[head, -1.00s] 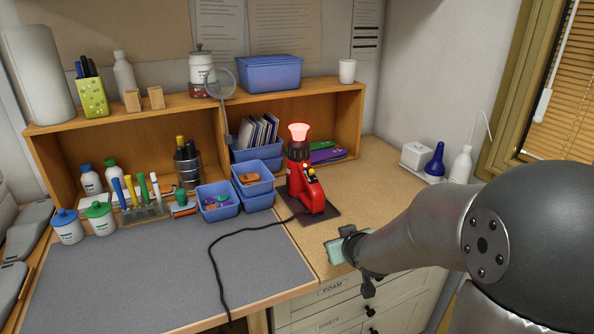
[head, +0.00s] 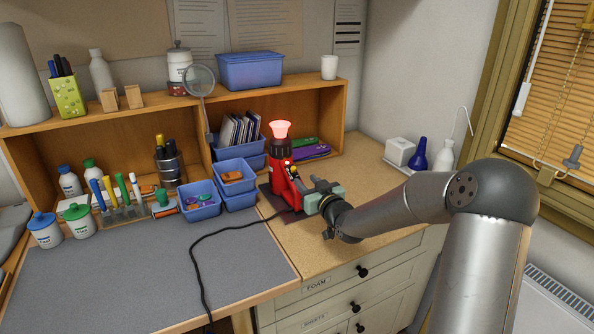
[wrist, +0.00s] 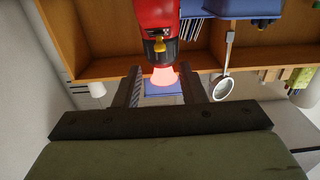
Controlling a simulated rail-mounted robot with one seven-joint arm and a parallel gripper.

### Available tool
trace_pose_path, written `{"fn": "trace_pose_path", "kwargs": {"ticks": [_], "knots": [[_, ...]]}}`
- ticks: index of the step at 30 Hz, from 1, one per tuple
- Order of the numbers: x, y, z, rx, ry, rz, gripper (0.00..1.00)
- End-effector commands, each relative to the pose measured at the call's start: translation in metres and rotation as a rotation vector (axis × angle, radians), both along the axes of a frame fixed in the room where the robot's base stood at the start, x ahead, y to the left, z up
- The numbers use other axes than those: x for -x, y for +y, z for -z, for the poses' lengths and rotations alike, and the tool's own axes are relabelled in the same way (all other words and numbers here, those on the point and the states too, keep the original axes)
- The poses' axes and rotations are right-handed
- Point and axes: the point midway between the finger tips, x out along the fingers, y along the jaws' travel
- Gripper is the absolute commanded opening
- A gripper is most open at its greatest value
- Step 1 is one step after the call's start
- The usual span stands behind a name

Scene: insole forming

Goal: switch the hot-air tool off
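The red hot-air tool (head: 281,181) stands upright on a dark mat on the wooden counter. Its nozzle (head: 280,130) at the top glows red. My gripper (head: 305,188) is close at the tool's right side in the head view; whether it touches cannot be told there. In the wrist view my gripper (wrist: 161,78) shows two fingers spread apart with nothing between them. The tool's red body (wrist: 154,14) is beyond the fingertips there, with a small yellow part (wrist: 159,45) and the glowing nozzle (wrist: 163,76) pointing down the picture.
A black cable (head: 200,255) runs from the tool across the grey mat (head: 120,280). Blue bins (head: 199,201) stand left of the tool, and a wooden shelf (head: 130,105) behind. A magnifier (head: 200,80) is near the shelf. The counter right of the tool holds bottles (head: 418,154) at the back.

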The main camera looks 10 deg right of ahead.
Motion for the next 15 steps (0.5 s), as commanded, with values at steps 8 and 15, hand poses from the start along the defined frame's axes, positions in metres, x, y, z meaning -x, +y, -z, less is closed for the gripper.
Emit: {"fn": "trace_pose_path", "kwargs": {"ticks": [8,15], "knots": [[-0.05,0.015,-0.001,-0.001,0.001,0.0,0.37],[-0.067,0.02,0.0,0.001,0.002,0.0,0.37]]}}
